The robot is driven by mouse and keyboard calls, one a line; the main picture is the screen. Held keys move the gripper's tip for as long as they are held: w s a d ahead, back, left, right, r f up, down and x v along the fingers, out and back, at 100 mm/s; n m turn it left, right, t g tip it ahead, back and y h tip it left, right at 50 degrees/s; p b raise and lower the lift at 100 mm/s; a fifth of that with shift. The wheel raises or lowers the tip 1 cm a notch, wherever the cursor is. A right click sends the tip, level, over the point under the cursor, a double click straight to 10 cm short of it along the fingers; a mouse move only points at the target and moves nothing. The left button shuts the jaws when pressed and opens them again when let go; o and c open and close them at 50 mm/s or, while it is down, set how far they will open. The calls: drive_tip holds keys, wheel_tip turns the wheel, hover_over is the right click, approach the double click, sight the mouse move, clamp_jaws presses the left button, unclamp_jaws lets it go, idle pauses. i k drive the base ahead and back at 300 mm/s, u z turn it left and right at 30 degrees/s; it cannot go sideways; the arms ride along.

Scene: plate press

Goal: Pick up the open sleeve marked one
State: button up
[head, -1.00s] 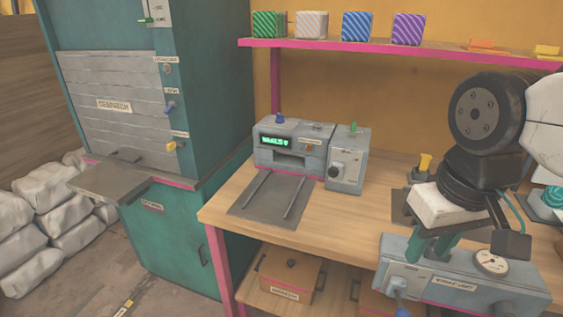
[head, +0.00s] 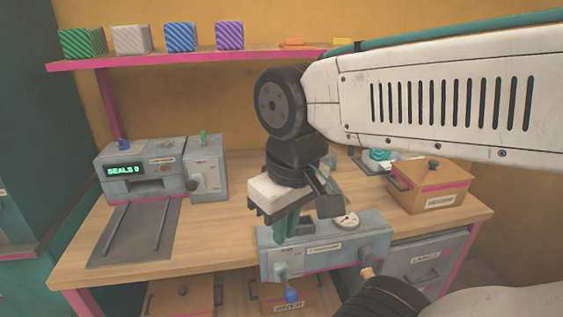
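I cannot make out an open sleeve marked one in the head view. My gripper (head: 291,232) points down over the grey press-like machine (head: 322,256) at the front of the workbench. Its green fingers are partly hidden by its white body and by each other. I cannot tell how far apart the fingers are, and I see nothing clearly between them.
A grey sealing machine (head: 157,170) reads "SEALS 0" on the left of the workbench (head: 235,225), with a dark railed plate (head: 135,232) before it. A wooden box (head: 432,188) stands at the right. Striped blocks (head: 180,37) sit on the pink-edged shelf (head: 160,60).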

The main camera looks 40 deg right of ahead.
sight(374, 167)
drive_tip(key=k, duration=1)
drive_tip(key=z, duration=1.15)
drive_tip(key=i, duration=1.25)
drive_tip(key=z, duration=0.2)
